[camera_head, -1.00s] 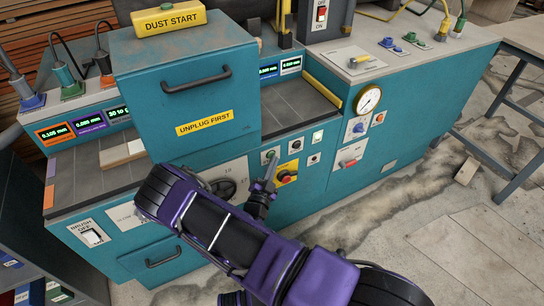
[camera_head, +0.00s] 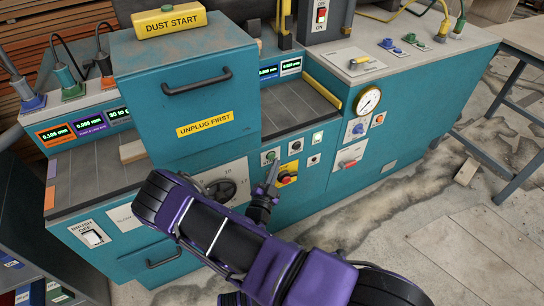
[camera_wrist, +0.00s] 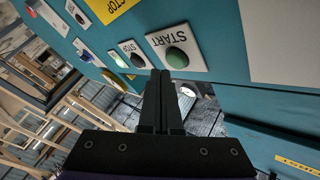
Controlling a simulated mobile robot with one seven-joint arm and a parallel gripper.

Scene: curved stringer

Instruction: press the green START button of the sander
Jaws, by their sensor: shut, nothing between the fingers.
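The green START button (camera_wrist: 177,58) sits on a white plate labelled START on the teal front of the sander, clear in the wrist view. In the head view the same button (camera_head: 271,155) is small, just above my fingertips. My gripper (camera_wrist: 160,76) is shut and empty. Its tips point at the panel just below the START plate in the wrist picture; a small gap seems to lie between them and the button, but contact is hard to judge. In the head view my gripper (camera_head: 273,164) is in front of the panel.
A STOP button (camera_wrist: 136,60) is beside START. A red emergency stop on yellow (camera_head: 287,175) is just right of my gripper. A handwheel (camera_head: 221,189) is to the left. A wooden block (camera_head: 132,151) lies on the sander's bed, at the hood's left edge.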

